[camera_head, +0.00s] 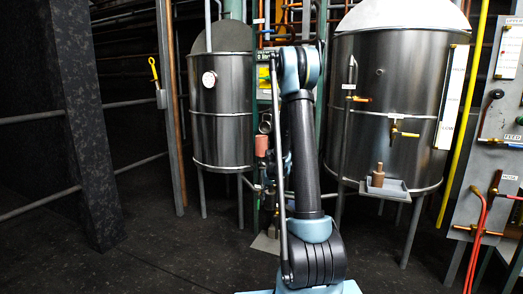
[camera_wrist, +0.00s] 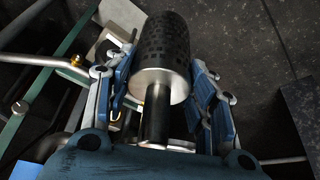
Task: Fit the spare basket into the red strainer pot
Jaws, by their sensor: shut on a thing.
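The spare basket (camera_wrist: 166,50) is a dark perforated cylinder with a plain grey end band and a black stem (camera_wrist: 157,112), seen in the wrist view. My gripper (camera_wrist: 160,80) has its blue-grey fingers on both sides of the basket and is shut on it. In the head view my arm hides most of the gripper, and I cannot make out the basket there. A small reddish cylinder (camera_head: 261,145) stands left of my arm, in front of the pipes; it may be the red strainer pot. No red pot shows in the wrist view.
Steel tanks stand at left (camera_head: 222,110) and right (camera_head: 385,110). A tray (camera_head: 398,188) with a copper-coloured piece (camera_head: 377,176) juts from the right tank. A valve panel (camera_head: 498,130) is at far right. Pipes crowd behind my arm; a dark column (camera_head: 82,130) is left. Floor between is clear.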

